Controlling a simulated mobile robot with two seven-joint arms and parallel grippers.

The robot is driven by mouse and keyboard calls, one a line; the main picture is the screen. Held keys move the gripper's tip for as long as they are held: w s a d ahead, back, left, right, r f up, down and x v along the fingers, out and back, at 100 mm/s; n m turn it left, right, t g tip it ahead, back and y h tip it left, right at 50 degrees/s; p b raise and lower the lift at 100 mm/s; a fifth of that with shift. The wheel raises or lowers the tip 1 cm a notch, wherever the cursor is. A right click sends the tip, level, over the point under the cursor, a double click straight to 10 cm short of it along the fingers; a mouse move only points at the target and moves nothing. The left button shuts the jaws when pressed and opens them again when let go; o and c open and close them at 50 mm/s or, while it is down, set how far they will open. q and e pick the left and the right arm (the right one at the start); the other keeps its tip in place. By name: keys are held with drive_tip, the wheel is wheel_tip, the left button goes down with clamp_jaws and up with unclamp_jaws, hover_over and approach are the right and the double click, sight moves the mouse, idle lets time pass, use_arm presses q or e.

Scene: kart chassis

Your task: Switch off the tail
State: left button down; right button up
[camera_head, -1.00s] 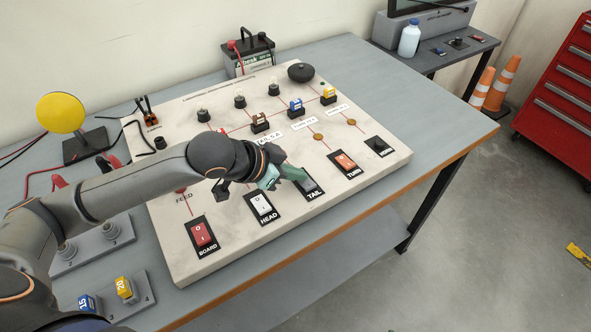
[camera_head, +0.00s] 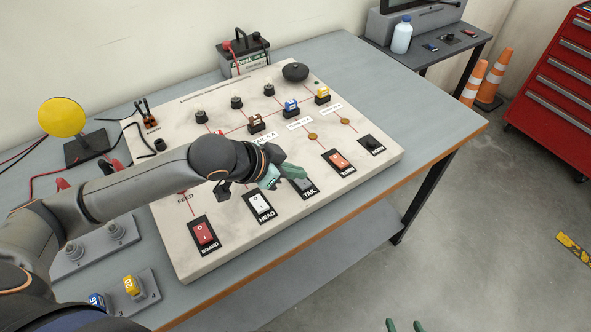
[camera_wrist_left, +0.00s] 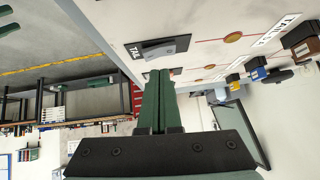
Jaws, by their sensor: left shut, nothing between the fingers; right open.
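The tail switch (camera_head: 306,187) is a grey rocker on a black plate marked TAIL, on the white panel (camera_head: 215,262). The left fingers partly cover it in the head view. In the left wrist view the tail switch (camera_wrist_left: 165,47) lies just beyond the fingertips, and I cannot tell which side is pressed in. My left gripper (camera_head: 300,173) is shut and empty, its green fingertips close to the switch; contact is unclear. It also shows in the left wrist view (camera_wrist_left: 159,76). My right gripper (camera_head: 404,326) shows only two spread green fingertips at the bottom edge, open, away from the panel.
The white head switch (camera_head: 260,204) and red board switch (camera_head: 203,234) are to the left. The orange turn switch (camera_head: 339,160) and a black switch (camera_head: 371,144) are to the right. A battery (camera_head: 243,60) stands behind the panel.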

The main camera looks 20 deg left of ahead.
use_arm(q)
wheel_tip(320, 180, up, 3)
drive_tip(key=shift+f+p, duration=0.1)
drive_tip(key=shift+p, duration=1.05)
drive_tip(key=a+v, duration=0.1)
drive_tip(key=v, duration=0.8)
drive_tip(key=shift+a, duration=0.35)
use_arm(e)
drive_tip(key=shift+s+r, duration=0.15)
drive_tip(key=shift+r, duration=0.65)
drive_tip(key=shift+s+r, duration=0.15)
drive_tip(key=shift+r, duration=0.6)
use_arm(q)
drive_tip(key=shift+w, duration=0.1)
